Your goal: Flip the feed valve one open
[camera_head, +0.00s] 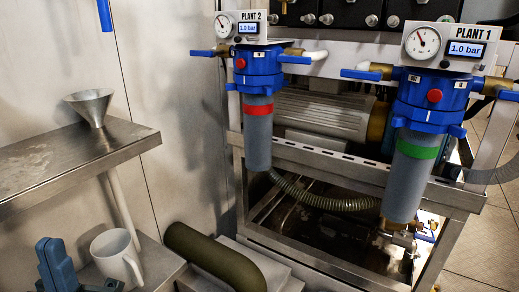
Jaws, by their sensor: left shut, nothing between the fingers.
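The Plant 1 filter unit (420,100) has a blue head, a red button and a green-banded grey housing, under a gauge panel reading 1.0 bar. A blue lever (361,74) points left from its left side, lying about level. Another blue lever (508,96) is at its right side, by the picture edge. My left gripper (53,246) is at the bottom left, blue, shut and empty, beside a white mug and far from the Plant 1 levers. My right gripper is not in view.
The Plant 2 filter unit (257,85), with a red band and blue levers, stands left of Plant 1. A steel shelf (60,165) holds a funnel (91,106). The white mug (117,256) and a green cylinder (214,258) are low.

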